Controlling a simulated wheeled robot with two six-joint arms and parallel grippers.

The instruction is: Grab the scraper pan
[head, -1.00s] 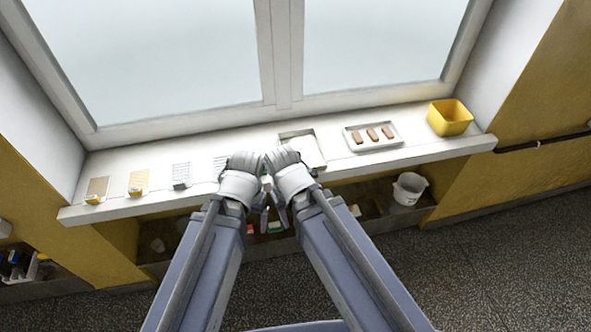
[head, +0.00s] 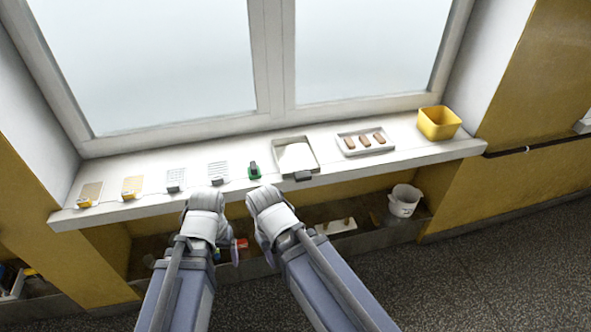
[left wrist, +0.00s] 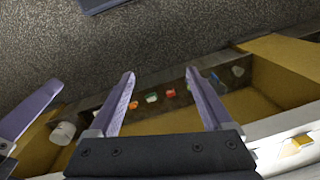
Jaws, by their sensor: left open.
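A shallow grey rectangular pan (head: 313,160) with a white surface inside sits on the window sill, right of centre, with a dark piece at its front edge; it looks like the scraper pan. My left gripper (head: 207,205) is in front of the sill, to the left of the pan and apart from it. In the left wrist view its two fingers (left wrist: 160,75) are spread with nothing between them. My right gripper (head: 266,207) is also in front of the sill, nearer the pan and below it, not touching it.
A tray of brown bars (head: 343,145) and a yellow bin (head: 438,123) stand right of the pan. A green item (head: 254,171) and several mesh or card pieces (head: 175,179) lie left of it. A white bucket (head: 404,201) is on the shelf below. The sill edge (head: 400,164) overhangs.

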